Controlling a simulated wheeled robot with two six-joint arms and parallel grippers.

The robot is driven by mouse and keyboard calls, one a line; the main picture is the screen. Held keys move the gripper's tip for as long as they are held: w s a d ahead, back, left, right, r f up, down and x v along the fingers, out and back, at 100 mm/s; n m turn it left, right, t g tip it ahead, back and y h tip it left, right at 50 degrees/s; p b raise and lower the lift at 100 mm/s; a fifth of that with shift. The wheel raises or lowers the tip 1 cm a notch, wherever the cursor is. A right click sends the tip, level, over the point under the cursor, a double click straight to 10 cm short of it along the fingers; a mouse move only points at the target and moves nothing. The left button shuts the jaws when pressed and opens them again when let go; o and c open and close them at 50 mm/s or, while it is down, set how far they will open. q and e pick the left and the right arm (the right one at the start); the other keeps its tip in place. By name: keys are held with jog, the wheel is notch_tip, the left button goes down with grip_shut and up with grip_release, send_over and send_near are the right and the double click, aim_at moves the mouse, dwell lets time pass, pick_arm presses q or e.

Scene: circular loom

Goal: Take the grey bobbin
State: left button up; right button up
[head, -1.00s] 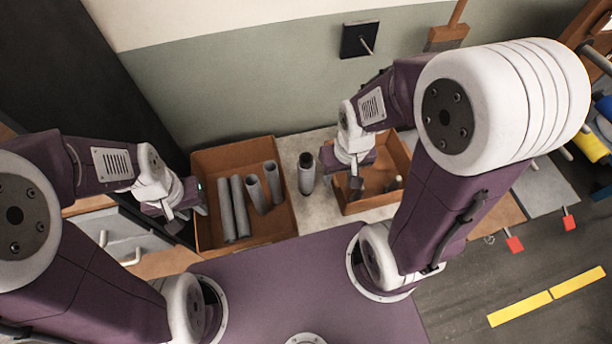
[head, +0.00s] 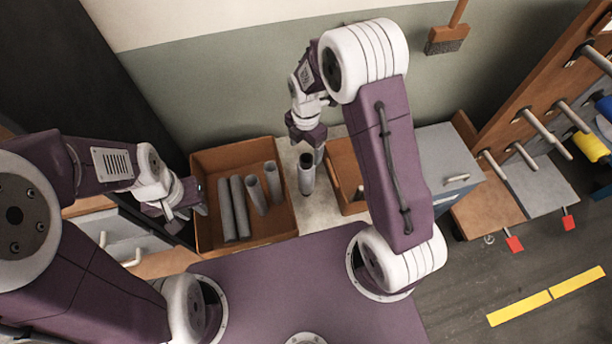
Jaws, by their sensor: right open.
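A grey bobbin (head: 306,181) with a dark top opening stands upright on the pale surface between two brown boxes. My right gripper (head: 309,148) is open, just above and behind this bobbin's top in the picture. One finger shows close by its upper right rim; I cannot tell whether it touches. Several more grey tubes (head: 240,206) stand or lean in the left brown box (head: 286,222). My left gripper (head: 183,212) hangs by that box's left wall; its jaws are too small to judge.
The right brown box (head: 343,165) is partly hidden by my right arm. A grey cabinet (head: 443,155) stands to its right. A wooden rack with pegs (head: 537,125) is at the far right. A brush (head: 447,38) hangs on the wall behind.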

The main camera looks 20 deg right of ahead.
aim_at(306, 159)
jog(key=shift+s+a+f, duration=0.15)
jog(key=shift+s+f, duration=0.25)
jog(key=shift+s, duration=0.1)
notch_tip(306, 159, down, 4)
jog(key=shift+w+r, duration=0.1)
jog(key=f, duration=0.4)
jog(key=shift+s+f, duration=0.25)
jog(key=shift+w+f, duration=0.1)
jog(key=shift+f, duration=0.2)
grip_shut()
